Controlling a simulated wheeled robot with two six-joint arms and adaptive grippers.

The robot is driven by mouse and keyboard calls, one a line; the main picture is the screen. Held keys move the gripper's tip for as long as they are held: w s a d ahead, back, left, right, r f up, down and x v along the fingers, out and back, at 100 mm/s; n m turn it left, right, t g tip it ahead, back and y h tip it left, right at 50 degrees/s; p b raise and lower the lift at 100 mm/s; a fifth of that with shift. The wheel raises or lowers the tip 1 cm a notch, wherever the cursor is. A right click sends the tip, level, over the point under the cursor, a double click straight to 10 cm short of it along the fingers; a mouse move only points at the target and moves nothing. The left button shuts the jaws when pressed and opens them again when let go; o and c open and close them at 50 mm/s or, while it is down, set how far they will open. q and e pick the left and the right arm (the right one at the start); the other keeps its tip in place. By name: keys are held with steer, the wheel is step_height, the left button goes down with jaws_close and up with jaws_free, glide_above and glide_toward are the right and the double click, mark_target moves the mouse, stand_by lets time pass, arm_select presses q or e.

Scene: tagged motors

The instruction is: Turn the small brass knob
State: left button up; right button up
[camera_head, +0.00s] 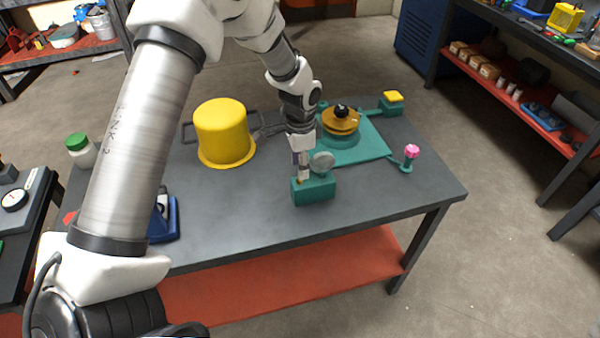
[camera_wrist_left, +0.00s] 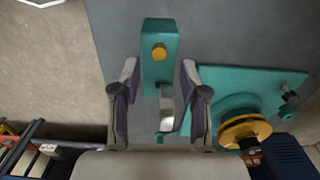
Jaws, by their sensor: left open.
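The small brass knob (camera_wrist_left: 159,52) is on the face of a teal box (camera_wrist_left: 160,28) in the left wrist view. The box (camera_head: 318,190) stands near the front edge of the table in the head view, where the knob is mostly hidden by my gripper. My left gripper (camera_wrist_left: 159,78) is open and points at the box. Its fingertips lie on either side of the box's lower part in the wrist view, and the knob lies just beyond them, between their lines. I cannot tell whether they touch the box. My right gripper is in neither view.
A grey disc (camera_head: 322,162) stands right behind the box. A teal plate (camera_head: 371,151) carries a brass wheel (camera_head: 341,124). A pink knob (camera_head: 411,151), a yellow button (camera_head: 393,96) and a large yellow cylinder (camera_head: 222,132) are also on the table. The table's front right is clear.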

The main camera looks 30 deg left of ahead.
arm_select(q)
step_height(320, 180, up, 8)
stand_by(0.5)
